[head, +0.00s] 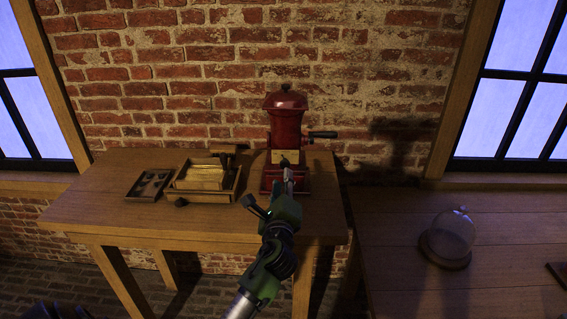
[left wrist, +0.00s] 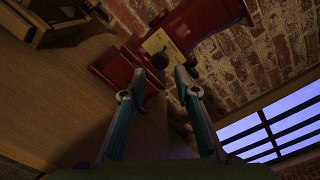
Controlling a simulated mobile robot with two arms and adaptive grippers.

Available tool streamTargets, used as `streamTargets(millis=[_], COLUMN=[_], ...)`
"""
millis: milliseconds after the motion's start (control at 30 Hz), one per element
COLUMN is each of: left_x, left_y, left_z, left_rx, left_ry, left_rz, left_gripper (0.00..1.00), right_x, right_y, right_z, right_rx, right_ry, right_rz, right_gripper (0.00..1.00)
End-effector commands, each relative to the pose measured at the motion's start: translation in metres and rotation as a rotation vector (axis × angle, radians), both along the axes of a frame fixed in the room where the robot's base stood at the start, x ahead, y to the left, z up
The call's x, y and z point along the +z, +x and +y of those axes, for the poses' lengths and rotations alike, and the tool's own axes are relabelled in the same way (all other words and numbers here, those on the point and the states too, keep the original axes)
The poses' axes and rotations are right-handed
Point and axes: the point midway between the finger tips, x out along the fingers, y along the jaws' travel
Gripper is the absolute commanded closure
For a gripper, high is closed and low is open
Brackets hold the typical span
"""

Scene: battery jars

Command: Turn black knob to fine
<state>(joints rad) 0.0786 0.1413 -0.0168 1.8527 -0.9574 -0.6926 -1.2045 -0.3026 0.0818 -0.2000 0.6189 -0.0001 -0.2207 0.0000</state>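A red coffee grinder (head: 286,120) stands on the wooden table against the brick wall. A pale yellow plate (head: 277,155) is on its front. A small round black knob (left wrist: 160,61) sits on this plate (left wrist: 165,45) in the left wrist view. In the head view the knob is small, dark and hard to make out behind my fingertips. My left gripper (head: 288,176) is in front of the grinder's base. In the left wrist view my gripper (left wrist: 160,75) is open and empty, with the knob beyond and between its fingertips. I cannot see a right gripper.
A crank handle (head: 322,134) sticks out to the grinder's right. A wooden box (head: 205,196) and a flat dark tray (head: 149,185) lie left of it. A glass dome (head: 452,230) stands on the right table (head: 400,270), which is otherwise mostly clear.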

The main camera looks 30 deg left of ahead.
Motion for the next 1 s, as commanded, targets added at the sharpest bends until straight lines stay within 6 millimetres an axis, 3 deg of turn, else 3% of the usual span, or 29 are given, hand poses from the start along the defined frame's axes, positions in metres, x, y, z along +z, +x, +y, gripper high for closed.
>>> streamTargets(millis=[200, 500, 967, 1000], left_x=[0.002, 0.000, 0.000, 0.000], left_y=[0.036, 0.070, 0.078, 0.078], left_z=[0.023, 0.044, 0.048, 0.048], left_rx=[0.002, 0.001, 0.001, 0.001], left_ry=[0.000, -0.001, -0.003, -0.002], left_rz=[-0.002, 0.000, -0.001, 0.000], left_gripper=[0.71, 0.71, 0.71, 0.79], right_x=[0.008, 0.011, 0.011, 0.011], right_y=[0.001, 0.002, 0.003, 0.003], right_z=[0.000, 0.000, 0.002, 0.003], right_rx=[0.000, 0.000, -0.001, -0.001], right_ry=[0.000, 0.001, 0.003, 0.003], right_rz=[-0.001, -0.003, -0.005, -0.005], right_gripper=[1.00, 1.00, 1.00, 1.00])
